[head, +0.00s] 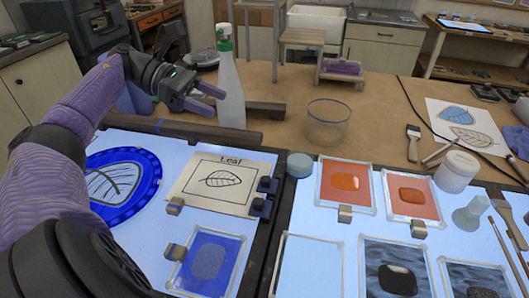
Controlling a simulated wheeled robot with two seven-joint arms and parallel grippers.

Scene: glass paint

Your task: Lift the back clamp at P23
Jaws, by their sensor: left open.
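My left gripper (212,100) is open and empty. It hangs above the back edge of the light table, just left of the white spray bottle (230,85). Two dark clamps sit at the right edge of the leaf drawing (205,195): a back one (268,185) and a front one (262,208). The left gripper is well behind and to the left of both, touching neither. Small metal clamps also sit at the drawing's lower left (175,206) and beside the blue glass panel (175,252). No P23 label is readable. My right gripper is not in view.
A round blue glass piece (150,175) lies left of the drawing. A glass jar (328,125), green-grey round lid (299,165) and orange panels (345,185) stand to the right. A dark rail (185,132) runs along the back edge.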

